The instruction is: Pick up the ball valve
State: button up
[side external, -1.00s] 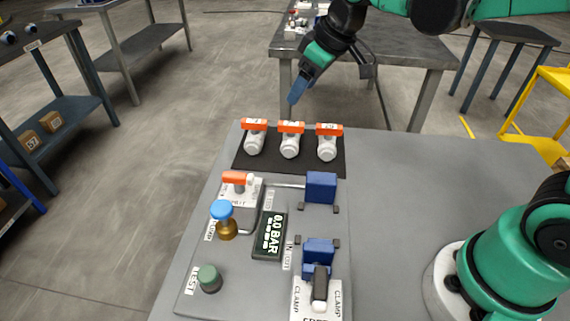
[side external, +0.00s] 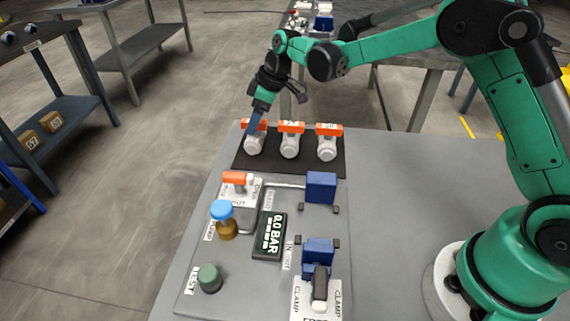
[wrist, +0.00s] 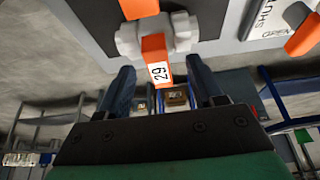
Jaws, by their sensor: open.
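Three white ball valves with orange handles stand in a row on a dark mat (side external: 310,169) in the side view. They are the left valve (side external: 254,145), the middle valve (side external: 290,147) and the right valve (side external: 327,148). My gripper (side external: 252,124) is at the left valve, its blue fingers partly covering the orange handle. In the wrist view my gripper (wrist: 165,88) is open, with a finger on either side. The left valve (wrist: 180,30) lies just beyond the fingertips, and its orange handle, labelled 29, points between them. Whether the fingers touch it, I cannot tell.
Nearer on the panel are a fixed orange-handled valve (side external: 237,178), a blue-topped knob (side external: 222,210), a pressure display (side external: 269,236), a green button (side external: 209,278) and blue clamp blocks (side external: 321,187). The grey table top (side external: 420,180) is clear to the right.

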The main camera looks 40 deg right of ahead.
jog(key=shift+f, duration=0.15)
grip_shut()
dwell(0.4)
